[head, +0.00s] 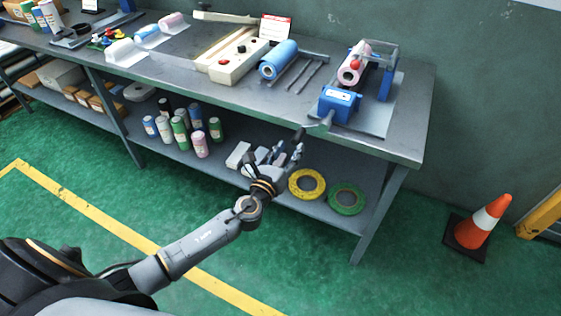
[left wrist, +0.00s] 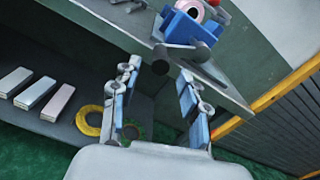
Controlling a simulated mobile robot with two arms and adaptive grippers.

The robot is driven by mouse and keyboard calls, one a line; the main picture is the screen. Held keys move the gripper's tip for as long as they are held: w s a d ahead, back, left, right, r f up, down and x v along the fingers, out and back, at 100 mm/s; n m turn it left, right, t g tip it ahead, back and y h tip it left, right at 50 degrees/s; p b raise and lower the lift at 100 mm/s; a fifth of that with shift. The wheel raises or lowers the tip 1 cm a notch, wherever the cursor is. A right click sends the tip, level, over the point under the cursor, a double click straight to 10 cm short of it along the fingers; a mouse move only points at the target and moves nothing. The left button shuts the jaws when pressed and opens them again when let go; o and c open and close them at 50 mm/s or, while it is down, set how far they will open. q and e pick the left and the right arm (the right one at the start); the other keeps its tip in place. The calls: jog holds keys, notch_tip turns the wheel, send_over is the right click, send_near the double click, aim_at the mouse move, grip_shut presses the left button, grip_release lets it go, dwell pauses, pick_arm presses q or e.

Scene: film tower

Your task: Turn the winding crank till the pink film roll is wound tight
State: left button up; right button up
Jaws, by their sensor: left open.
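The pink film roll (head: 350,75) sits in the blue-and-grey winder (head: 340,104) at the right end of the bench; it also shows at the top of the left wrist view (left wrist: 194,11). The winding crank (head: 319,127) sticks out over the bench's front edge, with a dark handle (head: 299,135) at its end. My left gripper (head: 276,154) is open in front of the bench edge, just below the handle. In the left wrist view the handle (left wrist: 162,54) appears between the two fingertips (left wrist: 158,69); I cannot tell whether they touch it. My right gripper is out of view.
The grey bench (head: 410,140) has a lower shelf with several small bottles (head: 199,145), a yellow ring (head: 306,184) and a green ring (head: 346,198). A blue roll (head: 279,60) lies left of the winder. A traffic cone (head: 482,222) stands at right. The green floor in front is clear.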

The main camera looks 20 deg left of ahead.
pick_arm(q)
jog(key=s, duration=0.6)
jog(key=shift+a, duration=0.15)
jog(key=s+a+f+n+g+y, duration=0.1)
jog(key=s+a+f+n+g, duration=0.3)
jog(key=f, duration=0.7)
jog(key=s+f+n+g, duration=0.2)
jog(key=s+f+n, duration=0.4)
jog(key=f, duration=0.6)
jog(key=s+a+f+n+g+y, duration=0.15)
jog(key=s+f+n+g, duration=0.35)
jog(key=f, duration=0.6)
jog(key=s+d+f+n+g, duration=0.1)
jog(key=s+f+n, duration=0.4)
jog(key=s, duration=0.5)
jog(key=s+d+f+n+g+h, duration=0.1)
jog(key=s+f+n, duration=0.4)
jog(key=s, duration=0.6)
jog(key=s+d+f+n+g+h, duration=0.1)
jog(key=s+d+f+n+g, duration=0.2)
jog(key=s, duration=0.7)
notch_tip(320, 180, down, 3)
jog(key=n+g, duration=0.1)
jog(key=n, duration=0.1)
jog(key=shift+s+n, duration=0.4)
jog(key=shift+f, duration=0.1)
